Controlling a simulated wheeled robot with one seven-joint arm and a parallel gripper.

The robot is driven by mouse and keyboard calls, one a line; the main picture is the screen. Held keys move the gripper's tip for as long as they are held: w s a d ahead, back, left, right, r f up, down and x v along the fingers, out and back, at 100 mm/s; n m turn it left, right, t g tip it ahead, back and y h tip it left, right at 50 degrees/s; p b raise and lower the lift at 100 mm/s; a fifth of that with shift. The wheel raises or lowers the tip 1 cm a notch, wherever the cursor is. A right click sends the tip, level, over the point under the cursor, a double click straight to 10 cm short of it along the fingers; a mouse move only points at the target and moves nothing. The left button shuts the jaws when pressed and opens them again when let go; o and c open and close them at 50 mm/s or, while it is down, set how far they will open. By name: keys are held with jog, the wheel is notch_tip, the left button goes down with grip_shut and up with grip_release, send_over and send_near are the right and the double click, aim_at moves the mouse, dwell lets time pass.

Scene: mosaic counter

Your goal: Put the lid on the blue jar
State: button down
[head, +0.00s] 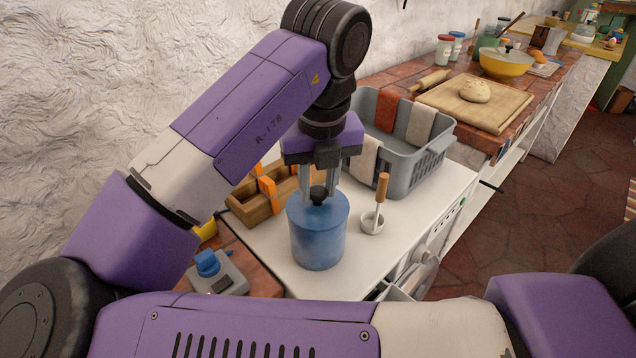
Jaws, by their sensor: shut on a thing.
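The blue jar (318,242) stands upright on the white counter, below my gripper. Its blue lid (334,205) has a black knob and is at the jar's top, in line with its mouth. I cannot tell from this angle whether the lid is fully seated or a slight gap is left. My gripper (319,187) points straight down over the jar and is shut on the lid by its knob. The fingertips are partly hard to make out against the knob.
A small white pot with a wooden-handled tool (376,211) stands close right of the jar. A wooden caddy (248,207) is at left, and a grey basket with cloths (408,172) is behind. A grey device with a blue knob (216,273) sits front left.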

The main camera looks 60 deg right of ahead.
dwell(0.4)
jog(key=c, duration=1)
grip_release()
jog(key=shift+o, duration=0.4)
jog(key=shift+f, duration=0.1)
jog(key=o, duration=0.4)
jog(key=shift+r, duration=0.2)
jog(key=shift+r+p, duration=3.15)
jog(key=shift+r, duration=0.25)
jog(key=shift+f, duration=0.1)
